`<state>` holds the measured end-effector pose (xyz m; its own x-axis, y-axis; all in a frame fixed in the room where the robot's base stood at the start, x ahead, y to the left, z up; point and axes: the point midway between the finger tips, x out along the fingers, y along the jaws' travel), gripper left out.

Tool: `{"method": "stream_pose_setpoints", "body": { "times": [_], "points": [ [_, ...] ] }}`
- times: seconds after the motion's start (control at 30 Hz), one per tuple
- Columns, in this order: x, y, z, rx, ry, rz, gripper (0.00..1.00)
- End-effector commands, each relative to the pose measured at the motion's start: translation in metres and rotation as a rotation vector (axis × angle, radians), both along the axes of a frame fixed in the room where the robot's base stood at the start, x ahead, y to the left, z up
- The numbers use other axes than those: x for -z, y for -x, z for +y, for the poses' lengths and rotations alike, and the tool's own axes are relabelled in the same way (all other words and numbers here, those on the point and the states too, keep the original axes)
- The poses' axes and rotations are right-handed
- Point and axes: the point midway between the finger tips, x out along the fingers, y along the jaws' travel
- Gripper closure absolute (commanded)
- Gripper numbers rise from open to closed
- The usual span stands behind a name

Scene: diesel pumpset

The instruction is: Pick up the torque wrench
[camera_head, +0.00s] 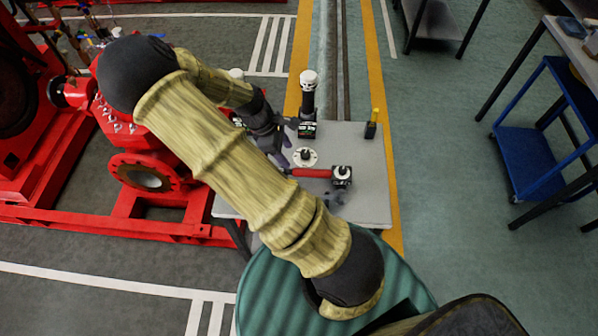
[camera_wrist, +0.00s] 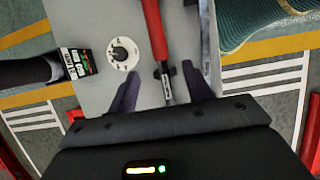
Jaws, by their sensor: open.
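The torque wrench, with a red handle (camera_head: 312,172), lies on the grey table (camera_head: 372,205). In the wrist view the wrench (camera_wrist: 154,28) runs down from the top edge, and its dark metal end sits between my fingers. My gripper (camera_wrist: 162,88) is open, with one finger on each side of that end and gaps visible on both sides. I cannot tell its height above the table. In the head view my gripper (camera_head: 277,140) is partly hidden behind my arm, left of the red handle.
A white disc with a dark knob (camera_head: 305,157) lies beside the wrench. A black upright tool with a white top (camera_head: 308,92) stands behind it. A black block with a white cap (camera_head: 342,175) is at the handle's right end. A yellow-and-black item (camera_head: 371,125) stands at the table's back right.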

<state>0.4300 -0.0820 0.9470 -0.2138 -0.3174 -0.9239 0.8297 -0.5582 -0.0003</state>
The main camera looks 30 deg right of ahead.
Motion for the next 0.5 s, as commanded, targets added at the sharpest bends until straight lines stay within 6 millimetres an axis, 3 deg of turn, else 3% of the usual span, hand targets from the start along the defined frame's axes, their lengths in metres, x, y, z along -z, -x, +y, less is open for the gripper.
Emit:
{"method": "stream_pose_setpoints", "body": {
  "times": [0.3,0.5],
  "points": [
    [0.048,0.012,-0.017,0.003,0.001,0.003,0.5],
    [0.053,0.012,-0.019,0.0,0.001,-0.001,0.5]
  ]
}}
